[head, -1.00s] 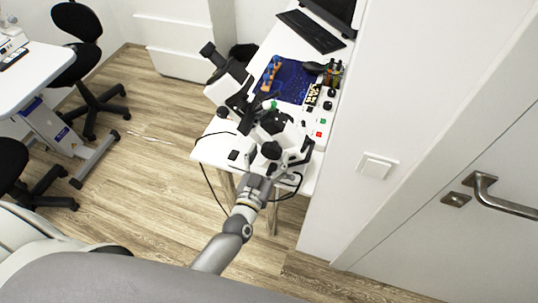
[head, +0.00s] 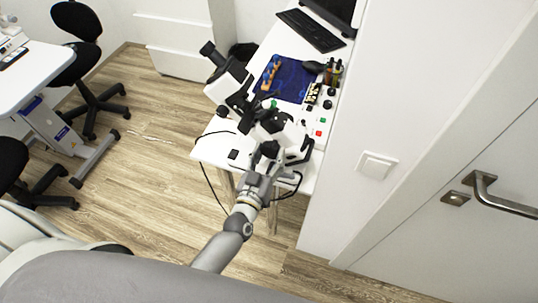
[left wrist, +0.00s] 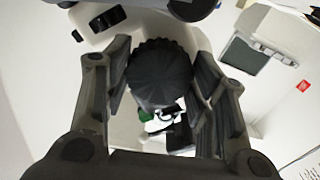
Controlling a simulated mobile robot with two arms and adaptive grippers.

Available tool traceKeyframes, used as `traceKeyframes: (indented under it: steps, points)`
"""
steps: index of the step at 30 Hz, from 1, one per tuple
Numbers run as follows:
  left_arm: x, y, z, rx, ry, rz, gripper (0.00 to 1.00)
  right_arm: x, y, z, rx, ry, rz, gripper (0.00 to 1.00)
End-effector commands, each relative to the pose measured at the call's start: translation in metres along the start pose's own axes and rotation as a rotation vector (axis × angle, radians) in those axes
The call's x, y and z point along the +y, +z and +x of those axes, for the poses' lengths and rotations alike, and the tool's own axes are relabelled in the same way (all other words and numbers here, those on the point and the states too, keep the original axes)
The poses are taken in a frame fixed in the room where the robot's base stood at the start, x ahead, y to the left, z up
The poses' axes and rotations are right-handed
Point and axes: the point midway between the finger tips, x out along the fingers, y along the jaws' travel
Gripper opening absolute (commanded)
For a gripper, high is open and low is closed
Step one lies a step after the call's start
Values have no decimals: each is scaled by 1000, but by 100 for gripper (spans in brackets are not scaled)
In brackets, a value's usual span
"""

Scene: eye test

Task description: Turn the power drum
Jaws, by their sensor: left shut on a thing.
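The power drum (left wrist: 160,74) is a black ribbed round knob, close up in the left wrist view. I take it to be the dark round part (head: 270,148) on the near side of a white and black microscope (head: 224,88) in the head view. My left gripper (left wrist: 158,80) has one finger on each side of the drum and is shut on it. In the head view my left gripper (head: 268,162) reaches the microscope from below, and its fingertips are hard to separate from the dark parts. My right gripper is not in view.
The microscope stands on a white table (head: 212,150) with a blue mat (head: 290,78), a keyboard (head: 310,30) and a control panel (head: 318,122). Black cables (head: 207,185) hang by the near edge. A white wall is close on the right. Open floor (head: 150,190) lies left.

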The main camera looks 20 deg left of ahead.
Motion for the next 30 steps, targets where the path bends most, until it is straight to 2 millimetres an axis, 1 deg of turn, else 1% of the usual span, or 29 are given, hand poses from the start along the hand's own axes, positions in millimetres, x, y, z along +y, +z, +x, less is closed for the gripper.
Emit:
traceKeyframes:
  steps: [3, 9, 14, 22, 23, 27, 28, 30]
  points:
    - [0, 0, 0, 0, -1, -118, 28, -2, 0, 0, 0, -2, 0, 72]
    - [1, 0, 0, 1, 0, -286, 28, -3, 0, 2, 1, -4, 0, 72]
    - [1, 0, 0, 1, 0, -340, 28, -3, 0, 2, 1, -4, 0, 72]
    - [1, 0, 0, 1, 0, -343, 28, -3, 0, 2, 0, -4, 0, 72]
    - [1, 0, 0, 1, 0, -343, 53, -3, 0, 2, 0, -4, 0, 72]
    - [1, 0, 0, 0, 0, -342, 71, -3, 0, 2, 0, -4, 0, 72]
    - [1, 0, 0, 0, 0, -342, 74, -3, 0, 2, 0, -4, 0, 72]
    - [1, 0, 0, 0, 0, -342, 74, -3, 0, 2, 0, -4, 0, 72]
